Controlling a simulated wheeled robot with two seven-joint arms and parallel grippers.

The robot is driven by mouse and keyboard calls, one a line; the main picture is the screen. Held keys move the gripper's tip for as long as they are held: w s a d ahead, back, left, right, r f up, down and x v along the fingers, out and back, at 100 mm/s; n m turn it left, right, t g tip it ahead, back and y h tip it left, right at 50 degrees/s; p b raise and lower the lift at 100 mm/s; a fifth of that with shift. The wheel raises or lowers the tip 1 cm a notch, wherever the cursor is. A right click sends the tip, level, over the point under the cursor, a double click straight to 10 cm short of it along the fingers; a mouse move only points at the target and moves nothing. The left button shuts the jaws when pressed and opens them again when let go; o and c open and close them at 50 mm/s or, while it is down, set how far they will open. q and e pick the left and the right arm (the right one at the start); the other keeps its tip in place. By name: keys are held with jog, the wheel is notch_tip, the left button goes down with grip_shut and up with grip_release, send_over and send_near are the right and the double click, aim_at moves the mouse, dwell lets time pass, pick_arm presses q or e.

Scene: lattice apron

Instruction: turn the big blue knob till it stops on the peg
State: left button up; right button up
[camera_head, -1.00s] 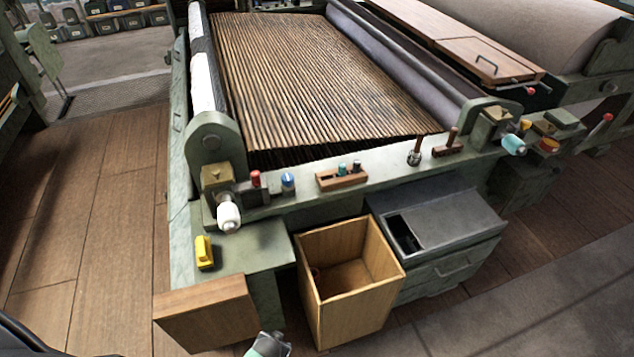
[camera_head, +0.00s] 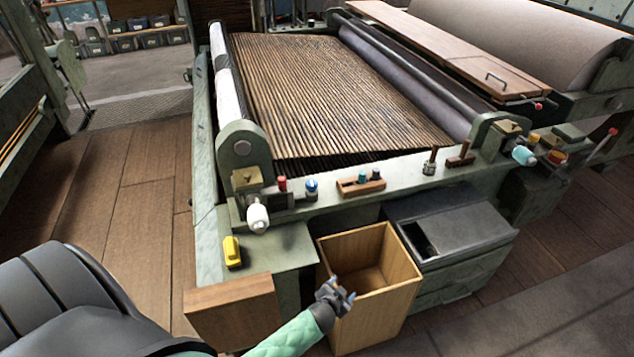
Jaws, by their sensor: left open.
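A blue knob (camera_head: 312,187) with a pale mark stands on the green front rail of the machine, just right of a red knob (camera_head: 282,184). A peg by it is too small to make out. My left gripper (camera_head: 343,293) is open and empty. It appears in front of the wooden bin, below the blue knob in the picture and well apart from it. My right gripper is not in view.
A white handle (camera_head: 258,218) sticks out left of the knobs. A wooden block with small teal pegs (camera_head: 361,185) is to the right. Below are an open wooden bin (camera_head: 400,268), a grey box (camera_head: 470,222) and a yellow object (camera_head: 232,252) on a ledge.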

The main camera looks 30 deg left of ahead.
pick_arm(q)
jog(key=w+d+r+m+t+h, duration=0.35)
jog(key=w+r+m+h, duration=0.65)
jog(key=w+r, duration=0.6)
notch_tip(320, 180, up, 10)
jog(key=m+g+y+p, duration=0.1)
jog(key=m+g+y, duration=0.3)
jog(key=g+y, duration=0.8)
send_over(312, 182)
jog(key=g+h, duration=0.2)
jog(key=g, duration=0.1)
jog(key=shift+f+h, duration=0.2)
jog(key=shift+h, duration=0.2)
jog(key=shift+s+a+f, duration=0.1)
jog(key=shift+f, duration=0.05)
jog(key=shift+f+p, duration=0.55)
jog(key=shift+f, duration=0.2)
notch_tip(312, 182, down, 4)
jog(key=shift+f+p, duration=0.2)
jog(key=shift+p, duration=0.7)
jog(key=shift+f, duration=0.75)
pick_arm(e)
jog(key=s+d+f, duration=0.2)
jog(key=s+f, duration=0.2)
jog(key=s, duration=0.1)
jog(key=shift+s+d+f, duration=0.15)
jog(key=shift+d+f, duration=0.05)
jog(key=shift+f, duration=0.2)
